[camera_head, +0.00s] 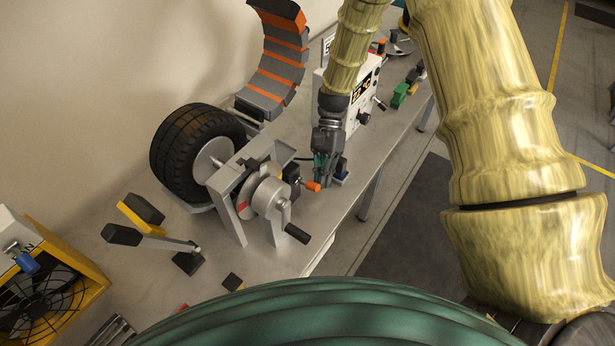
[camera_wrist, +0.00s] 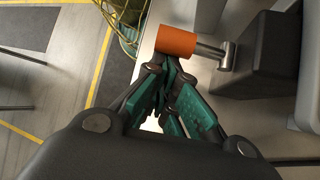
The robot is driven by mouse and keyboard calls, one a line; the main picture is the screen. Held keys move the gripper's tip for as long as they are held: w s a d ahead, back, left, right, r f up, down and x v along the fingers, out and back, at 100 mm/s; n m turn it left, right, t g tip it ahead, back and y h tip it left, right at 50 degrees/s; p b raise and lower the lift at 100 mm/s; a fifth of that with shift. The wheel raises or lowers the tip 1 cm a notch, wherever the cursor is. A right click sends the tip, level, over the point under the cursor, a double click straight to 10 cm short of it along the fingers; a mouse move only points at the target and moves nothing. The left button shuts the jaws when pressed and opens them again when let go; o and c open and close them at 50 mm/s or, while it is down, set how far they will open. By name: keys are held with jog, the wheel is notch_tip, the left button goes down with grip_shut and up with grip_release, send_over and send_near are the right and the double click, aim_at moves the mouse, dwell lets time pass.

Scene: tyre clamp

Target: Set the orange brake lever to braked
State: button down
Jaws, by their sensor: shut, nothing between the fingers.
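The brake lever has an orange cylindrical grip (camera_head: 313,187) on a short metal rod, fixed to a dark block (camera_head: 291,176) beside the tyre stand on the bench. In the wrist view the orange grip (camera_wrist: 177,41) lies across the top, and its rod (camera_wrist: 212,51) runs right to the dark block (camera_wrist: 258,70). My gripper (camera_head: 322,180) points down just beside the orange grip. In the wrist view my gripper (camera_wrist: 163,65) has its green-padded fingers together, with the tips at or very near the grip's lower edge. I cannot tell whether they touch it. Nothing is held.
A tyre (camera_head: 185,150) on a metal stand with a drum and a black-handled crank (camera_head: 296,233) stands left of the lever. A white control box (camera_head: 362,100) stands behind my gripper. The bench's front edge (camera_head: 345,215) is close to the lever, with open floor beyond.

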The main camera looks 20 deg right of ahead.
jog(key=shift+s+d, duration=0.1)
jog(key=shift+r, duration=0.15)
jog(key=shift+r+p, duration=0.55)
jog(key=shift+r, duration=0.15)
jog(key=p+v, duration=0.4)
jog(key=v, duration=0.6)
jog(key=shift+w+f, duration=0.2)
jog(key=shift+w, duration=0.1)
